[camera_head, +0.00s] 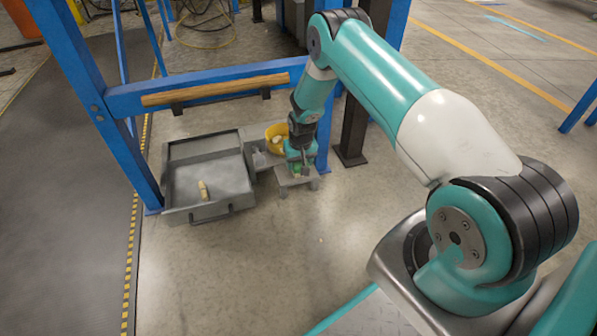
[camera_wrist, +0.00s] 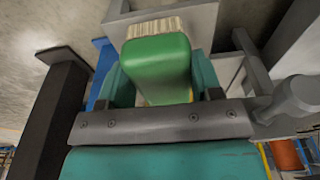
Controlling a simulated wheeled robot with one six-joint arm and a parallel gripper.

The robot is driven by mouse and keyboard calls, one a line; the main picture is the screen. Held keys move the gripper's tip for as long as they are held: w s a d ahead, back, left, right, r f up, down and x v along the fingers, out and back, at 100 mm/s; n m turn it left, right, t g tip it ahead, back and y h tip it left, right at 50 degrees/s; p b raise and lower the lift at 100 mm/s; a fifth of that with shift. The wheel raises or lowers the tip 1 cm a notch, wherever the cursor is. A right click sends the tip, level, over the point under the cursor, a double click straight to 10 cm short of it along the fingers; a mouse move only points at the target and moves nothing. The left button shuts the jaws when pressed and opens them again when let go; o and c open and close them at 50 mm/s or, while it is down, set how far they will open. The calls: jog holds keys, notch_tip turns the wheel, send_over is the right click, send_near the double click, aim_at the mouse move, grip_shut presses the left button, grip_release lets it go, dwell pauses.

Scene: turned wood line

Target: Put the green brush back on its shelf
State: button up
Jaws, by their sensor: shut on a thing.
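The green brush (camera_wrist: 157,62) has a smooth green back and pale bristles. It sits between the teal fingers of my gripper (camera_wrist: 160,85) in the wrist view, and the gripper is shut on it. In the head view my gripper (camera_head: 299,168) points down over a small grey shelf (camera_head: 287,184) with short legs. The brush is mostly hidden there by the gripper. In the wrist view the grey shelf (camera_wrist: 200,18) lies just beyond the bristles. I cannot tell whether the brush touches it.
A grey tray (camera_head: 178,152) with a small wooden piece (camera_head: 204,190) stands left of the shelf. A blue frame (camera_head: 135,98) carries a wooden bar (camera_head: 215,89). The floor in front is clear.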

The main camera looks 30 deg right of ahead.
jog(key=shift+w+d, duration=0.15)
jog(key=shift+w, duration=0.25)
notch_tip(320, 180, down, 4)
jog(key=b, duration=0.3)
jog(key=shift+r, duration=0.3)
jog(key=o, duration=0.7)
jog(key=shift+f, duration=0.2)
jog(key=shift+c, duration=0.2)
jog(key=o, duration=0.5)
jog(key=shift+c, duration=0.2)
